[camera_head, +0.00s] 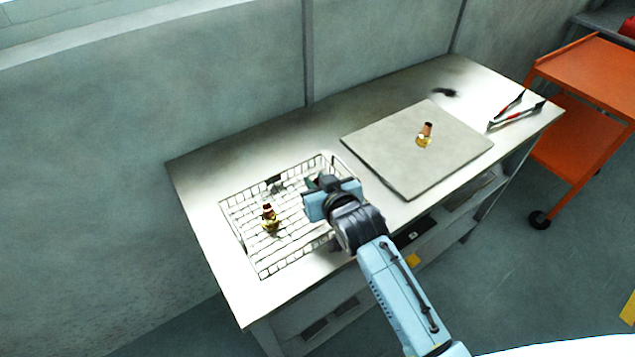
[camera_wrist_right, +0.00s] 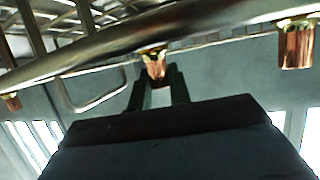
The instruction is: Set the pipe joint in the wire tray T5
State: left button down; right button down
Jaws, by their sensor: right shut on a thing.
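The wire tray (camera_head: 262,272) lies on the left part of the table. One brass-and-copper pipe joint (camera_head: 269,217) stands in its left half. My right gripper (camera_head: 313,184) is over the tray's right side. In the right wrist view its fingers (camera_wrist_right: 158,88) are shut on a pipe joint (camera_wrist_right: 155,66), with the copper end between them. The head view hides this held joint behind the gripper, and I cannot tell whether it touches the tray. Another pipe joint (camera_head: 425,134) stands on the square board. My left gripper is not in view.
The grey board (camera_head: 405,185) lies right of the tray. Red-handled tongs (camera_head: 515,112) and a small dark thing (camera_head: 444,92) lie at the table's right end. An orange cart (camera_head: 585,70) stands beyond it. A wall runs behind the table.

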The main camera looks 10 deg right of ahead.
jog(key=c, duration=1.7)
grip_release()
jog(key=shift+f, duration=0.1)
jog(key=shift+c, duration=0.2)
jog(key=o, duration=0.4)
jog(key=shift+o, duration=0.2)
jog(key=shift+r, duration=0.25)
jog(key=p+v, duration=0.1)
jog(key=v, duration=1.1)
